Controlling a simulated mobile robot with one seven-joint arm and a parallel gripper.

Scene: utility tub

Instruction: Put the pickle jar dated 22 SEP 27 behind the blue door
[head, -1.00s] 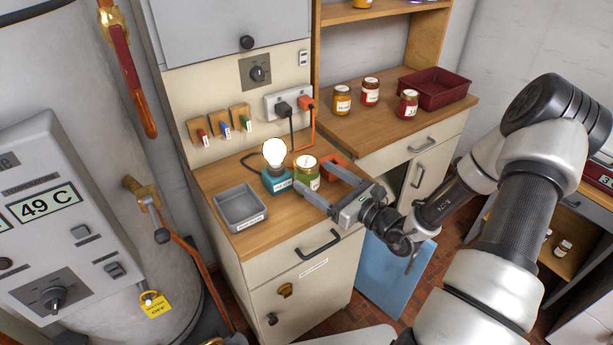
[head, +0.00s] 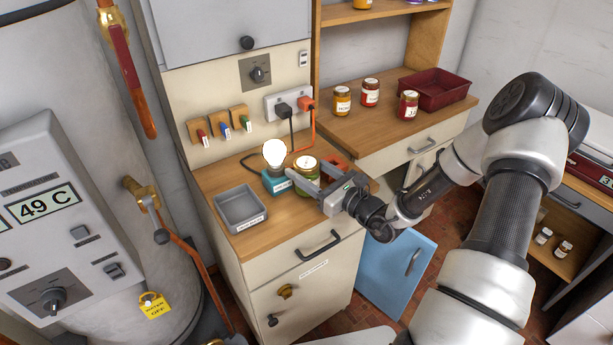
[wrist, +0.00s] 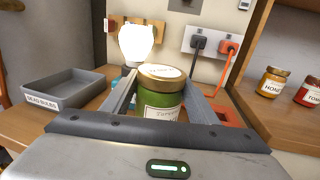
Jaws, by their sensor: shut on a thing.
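A green jar with a pale lid (head: 306,165) stands upright on the wooden counter beside the lit bulb. In the wrist view the jar (wrist: 160,95) sits between the two fingers, its label partly hidden and its date not legible. My gripper (head: 308,182) is shut on this jar from the front. The blue door (head: 396,275) is below the counter to the right; it stands swung open, with its handle facing the front right. The space behind it is mostly hidden by the door and my arm.
A lit bulb on a teal base (head: 274,162) stands close left of the jar. A grey tray labelled DEAD BULBS (head: 240,207) is further left, and an orange-red item (head: 336,163) is right behind the gripper. Several jars and a dark red tray (head: 436,88) stand on the right counter.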

